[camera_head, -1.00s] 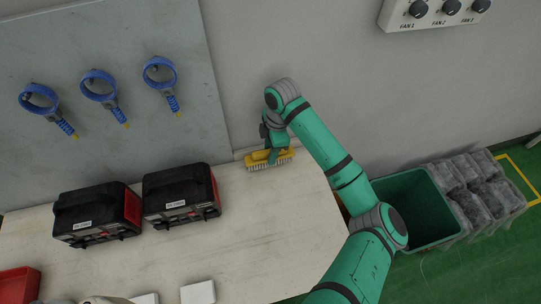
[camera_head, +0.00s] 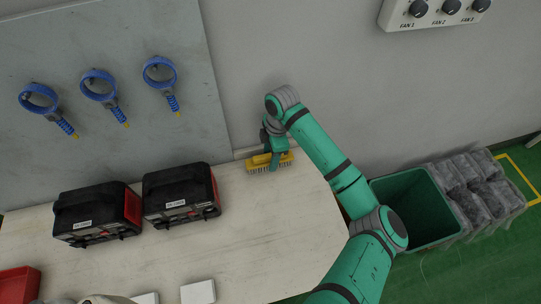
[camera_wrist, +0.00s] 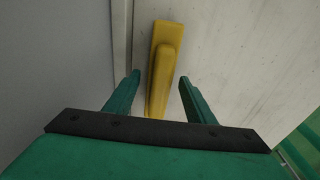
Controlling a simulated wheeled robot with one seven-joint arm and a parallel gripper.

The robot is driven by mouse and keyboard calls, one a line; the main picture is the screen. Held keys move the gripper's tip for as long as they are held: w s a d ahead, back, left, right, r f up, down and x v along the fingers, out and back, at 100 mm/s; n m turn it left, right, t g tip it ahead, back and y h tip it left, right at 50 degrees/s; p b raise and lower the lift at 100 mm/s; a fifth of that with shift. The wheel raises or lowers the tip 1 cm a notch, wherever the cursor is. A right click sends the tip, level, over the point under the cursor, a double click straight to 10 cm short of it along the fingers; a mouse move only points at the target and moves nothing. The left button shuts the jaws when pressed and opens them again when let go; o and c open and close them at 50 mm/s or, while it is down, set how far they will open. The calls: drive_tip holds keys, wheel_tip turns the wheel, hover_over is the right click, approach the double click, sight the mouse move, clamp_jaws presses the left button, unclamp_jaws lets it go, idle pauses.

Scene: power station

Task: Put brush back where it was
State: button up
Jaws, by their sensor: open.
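The yellow brush (camera_head: 257,161) rests on the table at its back edge by the wall, its pale bristles facing the front of the table. My gripper (camera_head: 275,160) is at the brush and hides part of its middle in the head view. In the wrist view, the brush's yellow body (camera_wrist: 161,70) lies lengthwise between the two green fingers of my gripper (camera_wrist: 160,92). The fingers are open, with a gap on both sides of the brush.
Two black and red cases (camera_head: 181,194) stand left of the brush on the pale table (camera_head: 270,230). Several blue ring-headed tools (camera_head: 160,72) hang on the wall panel. A green bin (camera_head: 412,205) stands right of the table. The table front of the brush is clear.

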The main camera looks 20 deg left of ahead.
wheel_tip(320, 180, up, 12)
drive_tip(key=d, duration=0.1)
drive_tip(key=shift+w, duration=0.4)
drive_tip(key=shift+d, duration=0.1)
idle(0.4)
